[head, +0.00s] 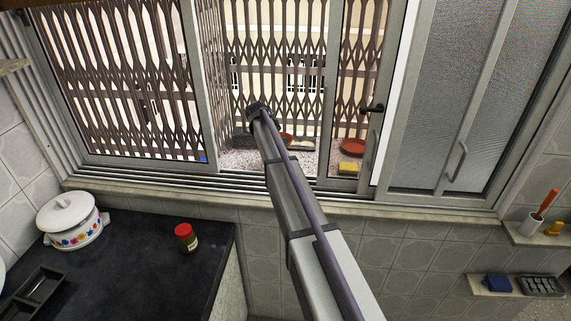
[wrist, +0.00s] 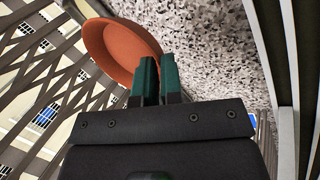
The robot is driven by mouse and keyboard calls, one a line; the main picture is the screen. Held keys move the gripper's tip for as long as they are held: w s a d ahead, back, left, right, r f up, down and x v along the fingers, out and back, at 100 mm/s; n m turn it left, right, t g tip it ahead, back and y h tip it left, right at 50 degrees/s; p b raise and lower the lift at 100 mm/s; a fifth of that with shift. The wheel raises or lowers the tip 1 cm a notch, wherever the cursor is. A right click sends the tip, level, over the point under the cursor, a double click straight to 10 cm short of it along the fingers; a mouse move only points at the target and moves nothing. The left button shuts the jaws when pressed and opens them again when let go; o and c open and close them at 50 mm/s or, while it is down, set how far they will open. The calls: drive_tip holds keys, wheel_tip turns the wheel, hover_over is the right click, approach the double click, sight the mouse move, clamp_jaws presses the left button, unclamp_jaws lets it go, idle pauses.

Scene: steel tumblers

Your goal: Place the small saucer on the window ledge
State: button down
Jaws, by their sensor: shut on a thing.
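The small saucer (wrist: 115,50) is terracotta orange and fills the upper left of the wrist view. My gripper (wrist: 159,62) has its two green fingers shut on the saucer's near rim. In the head view my arm reaches through the open window, and only a sliver of the orange saucer (head: 286,138) shows beside it; my fingers are hidden there. The window ledge (head: 240,159) is speckled grey stone, and it also shows beside the saucer in the wrist view (wrist: 225,45). I cannot tell whether the saucer touches the ledge.
Another reddish dish (head: 352,147) and a yellow sponge (head: 348,167) are on the right of the ledge, behind glass. A lattice grille (head: 275,65) closes off the outside. Inside, a pot (head: 72,220) and a red-lidded jar (head: 186,238) stand on the dark counter (head: 130,265).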

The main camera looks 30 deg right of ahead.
wheel_tip(320, 180, down, 11)
drive_tip(key=b, duration=1)
drive_tip(key=shift+r+b, duration=0.2)
drive_tip(key=shift+b, duration=0.1)
drive_tip(key=shift+r+p, duration=0.3)
drive_tip(key=shift+f, duration=0.25)
drive_tip(key=c, duration=1.6)
unclamp_jaws()
drive_tip(key=shift+r, duration=0.1)
drive_tip(key=shift+o, duration=0.2)
drive_tip(key=shift+r, duration=0.2)
drive_tip(key=p+v, duration=1.1)
drive_tip(key=v, duration=0.1)
drive_tip(key=s+a+m+y, duration=0.1)
drive_tip(key=s+a, duration=0.4)
drive_tip(key=s, duration=0.8)
drive_tip(key=s+a+f+m+g+y, duration=0.1)
drive_tip(key=s+a, duration=0.5)
drive_tip(key=s, duration=0.7)
drive_tip(key=s+a+m+g+y, duration=0.1)
drive_tip(key=s+a, duration=0.5)
drive_tip(key=s, duration=0.8)
drive_tip(key=shift+f+m+y, duration=0.4)
drive_tip(key=shift+m+y, duration=0.4)
drive_tip(key=shift+m, duration=0.4)
